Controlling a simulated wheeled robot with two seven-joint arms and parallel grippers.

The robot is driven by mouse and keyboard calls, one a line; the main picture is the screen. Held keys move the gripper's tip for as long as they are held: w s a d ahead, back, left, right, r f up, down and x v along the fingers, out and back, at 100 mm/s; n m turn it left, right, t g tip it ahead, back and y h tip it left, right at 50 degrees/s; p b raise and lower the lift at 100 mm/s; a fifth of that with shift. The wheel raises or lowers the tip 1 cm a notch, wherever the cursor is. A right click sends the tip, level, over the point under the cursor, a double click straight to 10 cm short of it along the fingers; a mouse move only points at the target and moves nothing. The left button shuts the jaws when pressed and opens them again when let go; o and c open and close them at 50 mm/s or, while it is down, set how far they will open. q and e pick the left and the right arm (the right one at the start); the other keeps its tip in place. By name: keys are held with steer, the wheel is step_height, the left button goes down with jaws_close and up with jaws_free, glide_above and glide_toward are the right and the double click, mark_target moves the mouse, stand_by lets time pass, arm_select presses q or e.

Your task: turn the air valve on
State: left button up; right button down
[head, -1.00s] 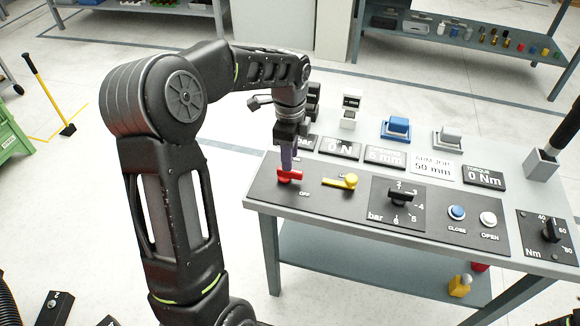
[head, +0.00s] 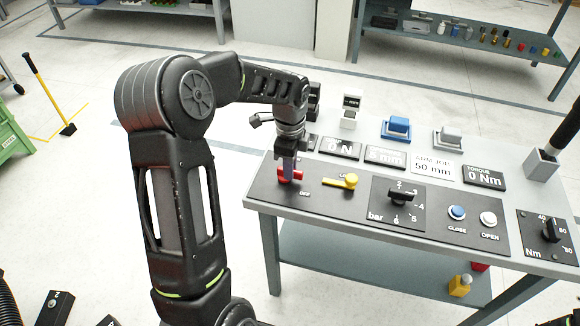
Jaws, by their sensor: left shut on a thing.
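A red valve handle (head: 297,176) sits at the left end of the dark panel on the bench, with an "OFF" label in front of it. My left gripper (head: 288,176) points down at the handle and is shut on it. The fingers hide the handle's middle; red shows on both sides of them. A yellow handle (head: 345,181) lies just right of the red one, apart from the gripper. I cannot read which handle is marked as air.
Right of the handles are a black bar knob (head: 402,196), a blue CLOSE button (head: 457,212) and a white OPEN button (head: 488,218). The bench front edge is clear.

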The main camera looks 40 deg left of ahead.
arm_select(q)
jaws_close()
steer(key=shift+n, duration=0.4)
steer(key=n, duration=0.3)
steer(key=shift+w+a, duration=0.15)
steer(key=shift+w, duration=0.1)
steer(key=n, duration=0.5)
steer(key=shift+w+a+n, duration=0.25)
steer(key=shift+a+n, duration=0.05)
steer(key=n, duration=0.4)
steer(key=shift+a+n, duration=0.25)
steer(key=shift+n, duration=0.05)
steer(key=n, duration=0.4)
steer(key=shift+a, duration=0.3)
